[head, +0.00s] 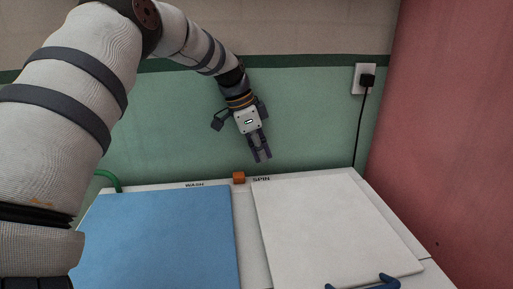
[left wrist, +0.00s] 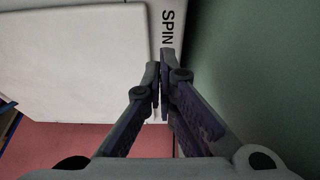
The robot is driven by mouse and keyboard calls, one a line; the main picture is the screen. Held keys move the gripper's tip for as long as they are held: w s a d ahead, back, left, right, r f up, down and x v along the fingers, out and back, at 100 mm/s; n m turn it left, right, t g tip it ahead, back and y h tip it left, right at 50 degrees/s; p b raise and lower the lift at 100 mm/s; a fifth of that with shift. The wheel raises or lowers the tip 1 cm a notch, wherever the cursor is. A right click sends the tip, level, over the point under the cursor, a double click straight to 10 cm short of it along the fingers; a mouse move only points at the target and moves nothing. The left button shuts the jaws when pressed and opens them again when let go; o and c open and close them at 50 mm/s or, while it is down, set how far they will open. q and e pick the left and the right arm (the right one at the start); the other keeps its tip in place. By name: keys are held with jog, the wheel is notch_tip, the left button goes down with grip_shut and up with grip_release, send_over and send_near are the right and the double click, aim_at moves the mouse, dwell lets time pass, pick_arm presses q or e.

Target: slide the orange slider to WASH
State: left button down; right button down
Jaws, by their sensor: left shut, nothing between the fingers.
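The orange slider (head: 239,177) is a small block on the white strip at the back of the machine. It stands between the printed words WASH (head: 194,184) and SPIN (head: 261,179), nearer to SPIN. My left gripper (head: 262,157) is shut and empty, pointing down above the strip, just right of the slider and apart from it in the picture. In the left wrist view, the closed fingertips (left wrist: 160,68) appear near the SPIN lettering (left wrist: 168,28); the slider does not show there.
A blue lid (head: 165,235) lies at left and a white lid (head: 330,225) at right, in front of the strip. A green wall (head: 300,115) with a plugged socket (head: 364,79) stands close behind; a red wall (head: 460,130) is at right.

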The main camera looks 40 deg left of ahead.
aim_at(239, 177)
pick_arm(q)
jog(key=x, duration=0.4)
jog(key=shift+f, duration=0.2)
jog(key=shift+a+f, duration=0.1)
jog(key=shift+f, duration=0.2)
jog(key=s+a, duration=0.2)
jog(key=shift+s+r+p, duration=0.25)
jog(key=shift+s+p, duration=0.05)
jog(key=shift+p, duration=0.1)
jog(key=shift+s+f, duration=0.1)
jog(key=shift+f, duration=0.1)
